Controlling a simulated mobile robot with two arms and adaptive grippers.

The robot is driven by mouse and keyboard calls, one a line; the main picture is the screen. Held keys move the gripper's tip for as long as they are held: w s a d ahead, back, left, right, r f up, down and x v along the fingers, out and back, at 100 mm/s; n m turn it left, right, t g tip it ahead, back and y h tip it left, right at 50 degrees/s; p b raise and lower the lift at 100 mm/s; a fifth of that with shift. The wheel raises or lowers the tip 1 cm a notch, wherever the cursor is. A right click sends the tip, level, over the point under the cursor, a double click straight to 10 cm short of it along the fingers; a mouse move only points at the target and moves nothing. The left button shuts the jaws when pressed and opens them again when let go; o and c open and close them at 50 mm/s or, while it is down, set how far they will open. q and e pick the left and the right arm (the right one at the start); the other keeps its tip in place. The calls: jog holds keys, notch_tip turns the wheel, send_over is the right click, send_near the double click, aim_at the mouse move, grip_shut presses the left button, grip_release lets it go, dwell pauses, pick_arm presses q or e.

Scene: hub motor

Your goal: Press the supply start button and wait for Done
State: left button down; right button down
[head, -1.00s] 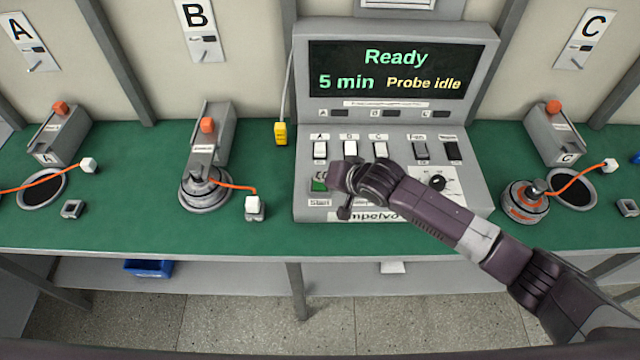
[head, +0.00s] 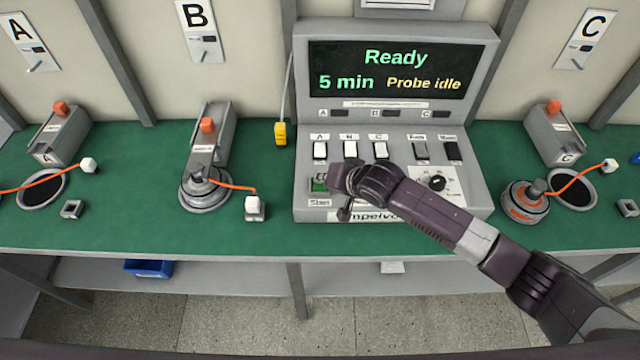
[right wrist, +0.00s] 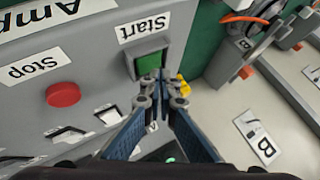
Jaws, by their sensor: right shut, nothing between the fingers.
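The supply console (head: 470,190) stands on the green bench. Its screen (head: 384,70) reads "Ready", "5 min" and "Probe idle". The green Start button (head: 319,185) is at the console's lower left, above its "Start" label. In the right wrist view the same green button (right wrist: 146,64) is right at my fingertips. My right gripper (head: 340,190) is shut and empty, and its tips (right wrist: 158,76) overlap the near edge of the button; I cannot tell whether they touch it. In the head view the gripper hides the Stop button. The red Stop button (right wrist: 63,94) shows in the right wrist view. My left gripper is out of view.
White rocker switches (head: 350,150) and a dial (head: 437,183) lie close to my right arm. A hub motor (head: 205,190) sits at station B, and another (head: 526,203) near station C. A yellow probe (head: 280,133) hangs left of the console. The bench front is clear.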

jog(key=shift+f, duration=0.7)
dwell(0.6)
dwell(0.4)
jog(key=shift+r+p, duration=0.85)
jog(key=shift+r, duration=0.1)
notch_tip(320, 180, up, 5)
jog(key=p, duration=0.5)
dwell(0.4)
